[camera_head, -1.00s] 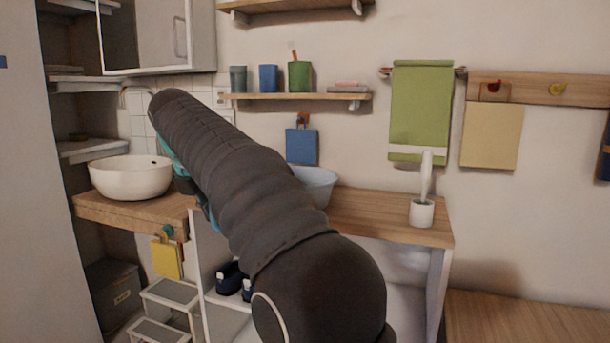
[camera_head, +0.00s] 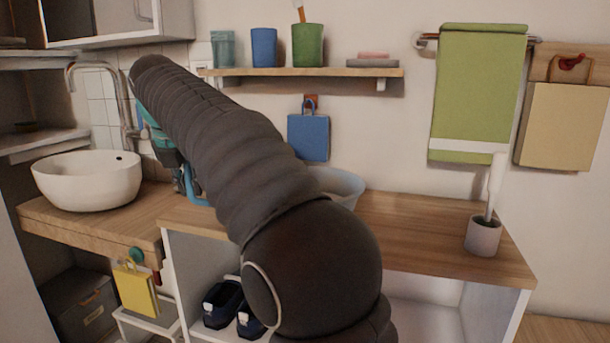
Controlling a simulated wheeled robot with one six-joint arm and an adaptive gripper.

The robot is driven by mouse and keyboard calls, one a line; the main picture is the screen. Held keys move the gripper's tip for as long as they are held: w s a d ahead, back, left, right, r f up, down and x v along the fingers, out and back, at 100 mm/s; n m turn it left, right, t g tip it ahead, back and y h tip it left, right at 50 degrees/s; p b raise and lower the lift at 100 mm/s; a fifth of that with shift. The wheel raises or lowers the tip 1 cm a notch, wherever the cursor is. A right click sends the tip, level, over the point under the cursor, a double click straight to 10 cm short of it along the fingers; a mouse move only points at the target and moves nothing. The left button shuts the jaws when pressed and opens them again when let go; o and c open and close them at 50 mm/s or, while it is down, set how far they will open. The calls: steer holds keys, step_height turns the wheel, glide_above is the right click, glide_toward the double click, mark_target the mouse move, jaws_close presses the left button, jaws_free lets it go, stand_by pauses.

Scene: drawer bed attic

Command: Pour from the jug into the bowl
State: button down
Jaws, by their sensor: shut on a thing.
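A pale grey-blue bowl (camera_head: 345,187) stands on the wooden counter, its left part hidden behind my dark arm. My gripper (camera_head: 178,165) is mostly hidden behind the arm, with only teal and dark parts showing at its left edge. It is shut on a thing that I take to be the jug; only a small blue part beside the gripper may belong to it. I cannot tell the jug's tilt or its contents. The gripper is left of the bowl, near the counter's left end.
A white basin (camera_head: 88,180) with a tap (camera_head: 125,105) is at left. A brush in a holder (camera_head: 483,235) stands on the counter (camera_head: 420,228) at right. A shelf (camera_head: 305,72) with cups and hanging towels are behind. Bare counter lies right of the bowl.

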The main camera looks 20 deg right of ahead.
steer(key=shift+w+d, duration=0.2)
steer(key=shift+w, duration=0.05)
steer(key=shift+s+d+r+m+t+y, duration=0.15)
steer(key=shift+d+r+m+y, duration=0.15)
steer(key=shift+d+r+y, duration=1.05)
steer(key=shift+s+d+r+m+t+y, duration=0.1)
steer(key=shift+d+r+m+t+y, duration=0.2)
steer(key=shift+r+y, duration=1.15)
steer(key=shift+s+d+r+m+t+y, duration=0.1)
steer(key=shift+d+r+m+y, duration=0.3)
steer(key=shift+d+r, duration=1.25)
steer(key=shift+d+r+y+b, duration=0.2)
steer(key=shift+r+y+b, duration=0.4)
steer(key=shift+r+y, duration=0.1)
steer(key=shift+d+r+y+b, duration=0.2)
steer(key=shift+r+y+b, duration=0.4)
steer(key=shift+y, duration=0.1)
steer(key=shift+d+r+m+t+y, duration=0.2)
steer(key=shift+r+m+t+y, duration=0.1)
steer(key=shift+y, duration=0.1)
steer(key=shift+s+d+r+t+y+b, duration=0.15)
steer(key=shift+d+r+t+y+b, duration=0.1)
steer(key=shift+d+y+b, duration=0.45)
